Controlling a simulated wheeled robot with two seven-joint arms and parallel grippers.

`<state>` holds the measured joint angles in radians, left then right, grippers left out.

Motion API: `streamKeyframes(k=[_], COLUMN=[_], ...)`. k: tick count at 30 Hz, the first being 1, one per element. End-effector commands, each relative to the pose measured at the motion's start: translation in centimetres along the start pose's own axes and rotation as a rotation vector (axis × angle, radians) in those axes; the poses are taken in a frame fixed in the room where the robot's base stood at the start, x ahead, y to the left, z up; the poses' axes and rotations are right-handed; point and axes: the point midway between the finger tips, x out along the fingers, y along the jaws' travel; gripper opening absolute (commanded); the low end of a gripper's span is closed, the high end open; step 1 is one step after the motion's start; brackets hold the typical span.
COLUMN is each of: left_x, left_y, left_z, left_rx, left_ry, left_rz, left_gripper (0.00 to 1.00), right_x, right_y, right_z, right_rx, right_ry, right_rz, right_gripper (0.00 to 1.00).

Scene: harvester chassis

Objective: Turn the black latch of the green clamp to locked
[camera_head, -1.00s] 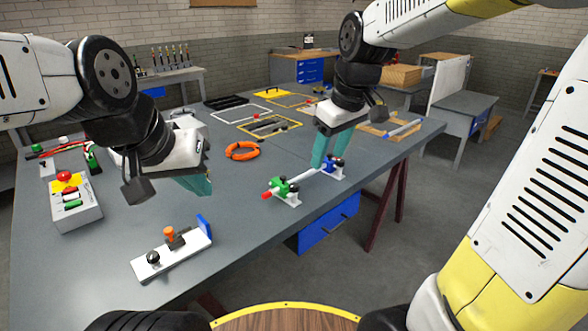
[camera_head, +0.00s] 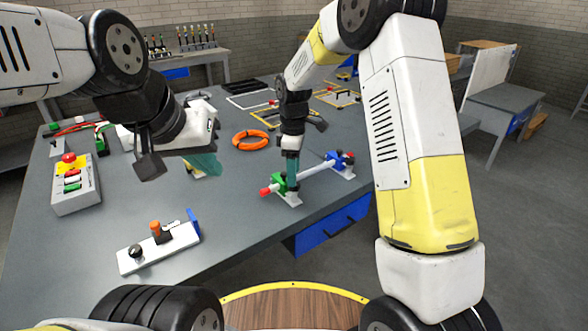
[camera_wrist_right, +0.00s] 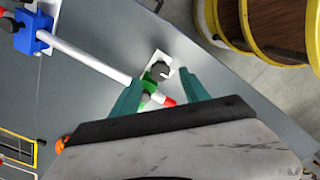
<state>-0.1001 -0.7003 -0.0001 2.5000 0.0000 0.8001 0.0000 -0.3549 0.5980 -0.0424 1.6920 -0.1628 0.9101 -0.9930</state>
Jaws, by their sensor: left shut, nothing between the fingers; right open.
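The green clamp (camera_head: 280,186) stands near the table's right edge, around one end of a white rod (camera_head: 318,174) with a red tip (camera_head: 265,192). My right gripper (camera_head: 292,186) points down over the green clamp and partly hides it. In the right wrist view my open right gripper (camera_wrist_right: 161,72) has a teal finger on either side of the green clamp (camera_wrist_right: 150,84). The round black latch (camera_wrist_right: 159,70) shows between the fingertips; contact cannot be told. My left gripper (camera_head: 210,166) is shut and empty above the table, left of the orange ring.
A blue clamp (camera_head: 334,157) holds the rod's other end, also shown in the right wrist view (camera_wrist_right: 30,32). An orange ring (camera_head: 250,140) lies behind. A white fixture (camera_head: 160,247) sits at front left, a button box (camera_head: 75,190) at far left. The table between is clear.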

Motion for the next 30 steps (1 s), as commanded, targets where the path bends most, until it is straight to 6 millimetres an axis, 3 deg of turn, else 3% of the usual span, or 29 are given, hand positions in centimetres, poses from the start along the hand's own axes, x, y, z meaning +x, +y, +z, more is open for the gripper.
streamKeyframes(k=[6,16,17,25,30], left_x=[0.0,0.0,0.0,0.0,0.0], left_y=[0.0,0.0,0.0,0.0,0.0], left_z=[0.0,0.0,0.0,0.0,0.0], left_rx=[0.0,0.0,0.0,0.0,0.0], left_ry=[0.0,0.0,0.0,0.0,0.0], left_rz=[0.0,0.0,0.0,0.0,0.0], left_gripper=[0.0,0.0,0.0,0.0,0.0], right_x=[2.6,3.1,3.1,3.1,3.1], right_y=[0.0,0.0,0.0,0.0,0.0], right_z=[0.0,0.0,0.0,0.0,0.0], right_rx=[0.001,0.002,0.002,0.002,0.006], right_ry=[-0.001,0.001,0.001,0.001,0.001], right_rz=[-0.001,0.001,0.001,0.001,0.001], right_gripper=[0.53,0.53,0.52,0.0,0.0])
